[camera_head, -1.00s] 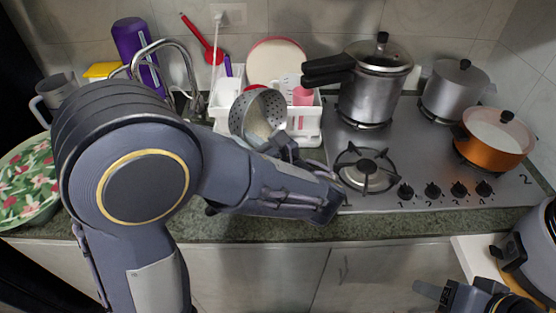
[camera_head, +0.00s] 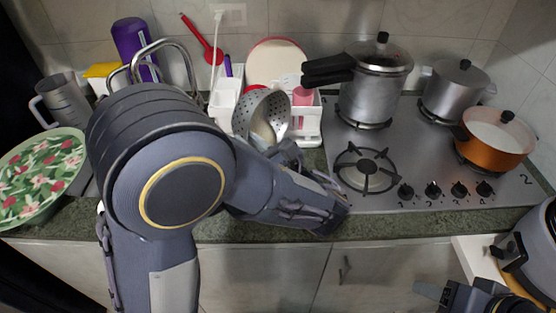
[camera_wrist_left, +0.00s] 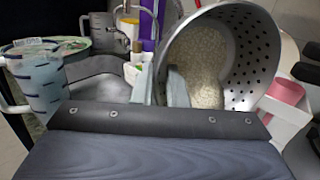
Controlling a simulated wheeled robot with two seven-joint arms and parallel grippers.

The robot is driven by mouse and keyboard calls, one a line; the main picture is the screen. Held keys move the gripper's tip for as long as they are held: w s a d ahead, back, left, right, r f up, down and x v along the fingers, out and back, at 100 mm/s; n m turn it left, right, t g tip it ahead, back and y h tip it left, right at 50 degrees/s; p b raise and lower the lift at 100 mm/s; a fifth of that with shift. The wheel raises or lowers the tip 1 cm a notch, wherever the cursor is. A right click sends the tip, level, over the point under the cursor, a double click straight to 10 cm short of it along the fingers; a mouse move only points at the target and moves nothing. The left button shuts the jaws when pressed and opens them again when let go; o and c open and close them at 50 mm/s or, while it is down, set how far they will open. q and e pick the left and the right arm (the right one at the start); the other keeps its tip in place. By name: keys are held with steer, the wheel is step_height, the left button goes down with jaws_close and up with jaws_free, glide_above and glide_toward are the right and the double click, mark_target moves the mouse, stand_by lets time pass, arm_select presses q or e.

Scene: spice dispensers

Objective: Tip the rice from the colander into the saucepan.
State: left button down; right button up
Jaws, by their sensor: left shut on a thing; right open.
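The grey perforated colander (camera_head: 275,105) is held up in front of the white rack, tilted onto its side. In the left wrist view the colander (camera_wrist_left: 258,45) has pale rice (camera_wrist_left: 205,60) lying in its lower side. My left gripper (camera_wrist_left: 170,88) is shut on the colander's near rim. In the head view my own arm hides its fingers. My right gripper (camera_head: 432,292) is open and empty at the bottom right, away from the pots. Lidded pots stand on the hob: a silver one (camera_head: 452,92) and an orange one (camera_head: 490,155). I cannot tell which is the saucepan.
A pressure cooker (camera_head: 372,95) stands at the back left of the hob (camera_head: 425,165). The front left burner (camera_head: 367,172) is bare. A white rack (camera_head: 308,125) is behind the colander. A blue-tinted jug (camera_wrist_left: 40,85) and a floral tray (camera_head: 38,172) are at left.

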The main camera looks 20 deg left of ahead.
arm_select(q)
steer(key=shift+s+d+m+t+y, duration=0.3)
steer(key=shift+d+t+y, duration=0.35)
steer(key=shift+t+y, duration=0.15)
stand_by(1.0)
steer(key=shift+s+d+f+m+t+y+b, duration=0.15)
steer(key=shift+s+d+m+t+y+b, duration=0.1)
steer(key=shift+d+t+y, duration=0.3)
steer(key=shift+s+d+f+m+t+y+b, duration=0.15)
steer(key=shift+d+m+t+y, duration=0.15)
steer(key=shift+t+y, duration=0.3)
stand_by(1.6)
